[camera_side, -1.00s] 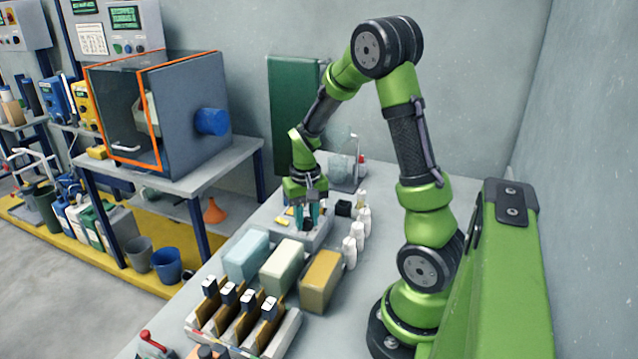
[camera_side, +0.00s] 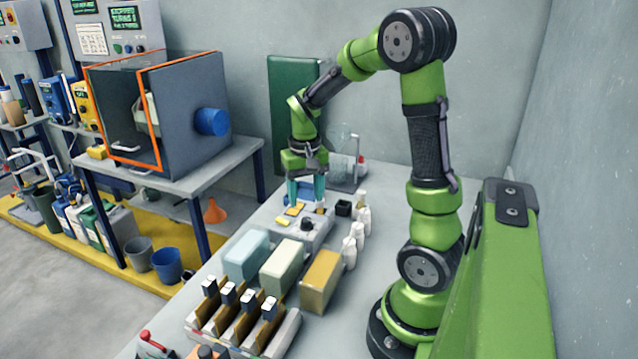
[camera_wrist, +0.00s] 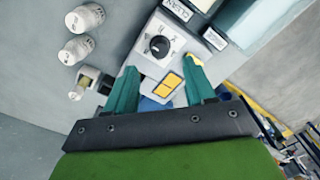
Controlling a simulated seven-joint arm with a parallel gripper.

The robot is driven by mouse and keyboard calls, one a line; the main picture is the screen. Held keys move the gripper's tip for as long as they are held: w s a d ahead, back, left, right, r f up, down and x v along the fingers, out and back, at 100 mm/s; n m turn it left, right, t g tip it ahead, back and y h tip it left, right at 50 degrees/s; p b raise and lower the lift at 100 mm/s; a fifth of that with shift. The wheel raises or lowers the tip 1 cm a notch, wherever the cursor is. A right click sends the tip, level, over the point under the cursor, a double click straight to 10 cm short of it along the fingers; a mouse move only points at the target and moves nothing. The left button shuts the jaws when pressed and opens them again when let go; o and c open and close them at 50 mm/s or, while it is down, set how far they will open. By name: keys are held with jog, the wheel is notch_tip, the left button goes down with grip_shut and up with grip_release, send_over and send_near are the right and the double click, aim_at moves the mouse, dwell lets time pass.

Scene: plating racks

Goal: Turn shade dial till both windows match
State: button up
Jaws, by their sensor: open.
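The comparator is a pale grey box (camera_side: 318,232) on the bench in the side view. Its black shade dial (camera_side: 307,224) stands uncovered; in the wrist view the dial (camera_wrist: 158,46) carries a white pointer mark. One yellow window (camera_wrist: 167,83) shows between my fingers, and another yellow patch (camera_wrist: 192,59) is partly covered by my right-hand finger. In the side view two yellow patches (camera_side: 295,210) lie on the box. Whether their shades match I cannot tell. My gripper (camera_side: 306,207) has teal fingers, open and empty, above the box's far part, apart from the dial.
Three blocks, pale blue (camera_side: 246,254), pale green (camera_side: 284,266) and ochre (camera_side: 321,281), stand in front of the box. White bottles (camera_side: 357,236) and a small black block (camera_side: 343,208) stand to its right. A slotted rack (camera_side: 286,332) sits nearer the camera.

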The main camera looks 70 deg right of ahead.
aim_at(306, 218)
notch_tip(306, 218, up, 10)
dwell(0.3)
jog(key=shift+r, duration=0.1)
jog(key=s+a+n+t+y, duration=0.1)
jog(key=s+a+n+t, duration=0.1)
jog(key=a, duration=0.8)
jog(key=s+a+r+n+t+y, duration=0.1)
jog(key=s+a+n+t, duration=0.2)
jog(key=a, duration=0.7)
jog(key=shift+s+a+r+t, duration=0.3)
jog(key=shift+s+a+t, duration=0.1)
jog(key=shift+t, duration=0.7)
